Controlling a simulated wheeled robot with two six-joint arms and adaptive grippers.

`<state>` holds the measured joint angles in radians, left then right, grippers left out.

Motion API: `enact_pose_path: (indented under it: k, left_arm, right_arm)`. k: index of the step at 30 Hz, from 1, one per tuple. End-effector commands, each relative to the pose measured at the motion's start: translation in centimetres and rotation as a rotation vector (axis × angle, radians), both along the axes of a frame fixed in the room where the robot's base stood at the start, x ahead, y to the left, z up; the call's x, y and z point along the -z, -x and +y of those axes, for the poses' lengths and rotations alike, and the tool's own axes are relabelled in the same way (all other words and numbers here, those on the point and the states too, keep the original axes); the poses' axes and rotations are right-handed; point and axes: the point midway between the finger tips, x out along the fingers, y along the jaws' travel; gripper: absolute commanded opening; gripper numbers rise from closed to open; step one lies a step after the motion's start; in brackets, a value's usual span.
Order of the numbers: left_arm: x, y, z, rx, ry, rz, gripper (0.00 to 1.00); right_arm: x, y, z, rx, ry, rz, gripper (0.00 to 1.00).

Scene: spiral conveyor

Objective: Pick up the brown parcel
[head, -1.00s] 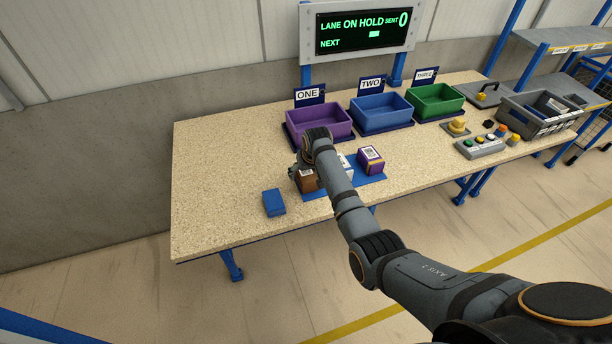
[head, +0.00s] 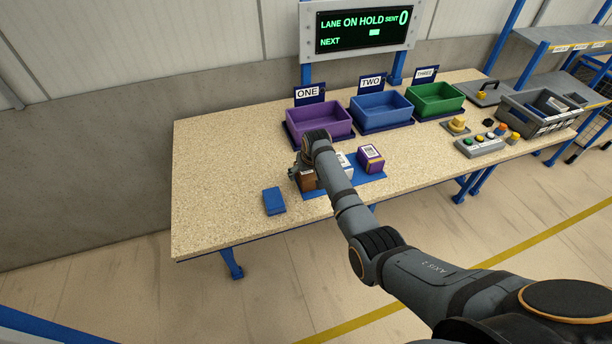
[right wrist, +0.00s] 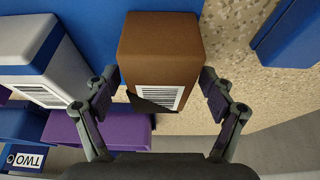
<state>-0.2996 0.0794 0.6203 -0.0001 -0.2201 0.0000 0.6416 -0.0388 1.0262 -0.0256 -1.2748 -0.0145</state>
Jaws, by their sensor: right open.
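The brown parcel (right wrist: 160,52) has a white barcode label and stands on the left end of a blue mat (right wrist: 92,14). In the head view the brown parcel (head: 308,180) is partly hidden by my right gripper (head: 303,173). In the right wrist view my right gripper (right wrist: 160,90) is open, with one finger on each side of the parcel's near end. Small gaps seem to show between the pads and the parcel. My left gripper is not in view.
A white-and-blue parcel (right wrist: 35,62) and a purple parcel (head: 371,159) stand on the mat. A blue block (head: 274,202) lies left. Purple (head: 320,122), blue (head: 382,111) and green (head: 435,99) bins line the back. The table's left part is clear.

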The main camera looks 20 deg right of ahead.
Motion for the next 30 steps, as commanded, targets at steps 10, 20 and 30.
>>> enact_pose_path:
  k: [10,20,30]
  left_arm:
    - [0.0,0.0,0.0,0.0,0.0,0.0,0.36]
    - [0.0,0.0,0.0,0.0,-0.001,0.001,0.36]
    - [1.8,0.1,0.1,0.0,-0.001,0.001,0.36]
  right_arm:
    - [0.0,0.0,0.0,0.0,0.0,0.001,0.44]
    - [0.0,0.0,0.0,0.0,0.0,0.0,0.19]
    - [-3.1,-0.2,0.0,0.0,0.0,-0.007,0.19]
